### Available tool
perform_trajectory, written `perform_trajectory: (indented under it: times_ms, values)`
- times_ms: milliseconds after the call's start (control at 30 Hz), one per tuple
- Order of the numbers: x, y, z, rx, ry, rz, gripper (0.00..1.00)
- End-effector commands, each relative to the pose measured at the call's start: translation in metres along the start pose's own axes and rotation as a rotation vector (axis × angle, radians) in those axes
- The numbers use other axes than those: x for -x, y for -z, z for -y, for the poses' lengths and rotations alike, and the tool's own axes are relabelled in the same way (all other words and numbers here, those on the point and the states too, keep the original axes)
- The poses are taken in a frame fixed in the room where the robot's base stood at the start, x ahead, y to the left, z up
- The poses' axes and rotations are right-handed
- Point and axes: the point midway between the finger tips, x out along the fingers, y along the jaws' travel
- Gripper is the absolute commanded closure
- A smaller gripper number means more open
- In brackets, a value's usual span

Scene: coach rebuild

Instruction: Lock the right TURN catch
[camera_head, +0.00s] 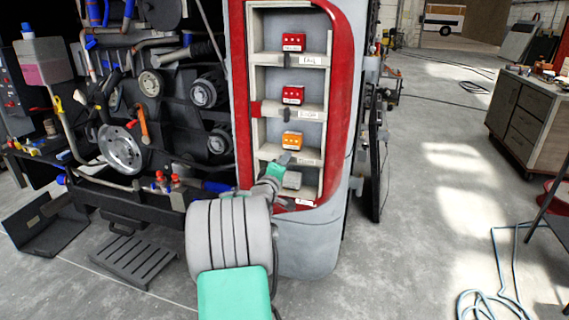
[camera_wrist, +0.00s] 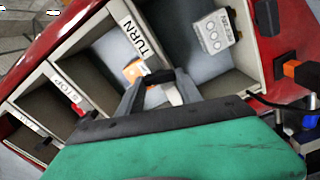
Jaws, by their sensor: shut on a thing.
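The orange TURN lamp (camera_head: 292,140) sits in the third compartment down of the red-rimmed lamp housing (camera_head: 337,100). It is partly hidden behind my fingers in the wrist view (camera_wrist: 133,68). The TURN label (camera_wrist: 136,34) is on the shelf edge below that lamp. The TURN catch (camera_wrist: 157,77) is a small dark piece at this edge, beside the label. My gripper (camera_head: 277,170) is at the edge, and its fingers (camera_wrist: 160,92) are shut on the catch. The fingers hide much of the catch, so its exact angle is unclear.
Red lamps (camera_head: 293,43) (camera_head: 292,95) fill the upper two compartments, with dark catches at their shelf edges. A grey REVERSE lamp (camera_wrist: 214,30) is in the bottom compartment, close to my fingers. The engine bay (camera_head: 150,110) is left; open floor (camera_head: 430,190) is right.

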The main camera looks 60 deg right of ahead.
Motion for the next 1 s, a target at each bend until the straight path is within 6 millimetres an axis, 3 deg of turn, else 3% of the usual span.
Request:
perform_trajectory:
  times_ms: [400, 1000]
  values:
    - [0.0014, 0.0002, 0.0061, 0.266, 0.010, -0.003, 0.99]
    - [0.0017, -0.0004, 0.0082, 0.331, 0.012, -0.003, 0.99]
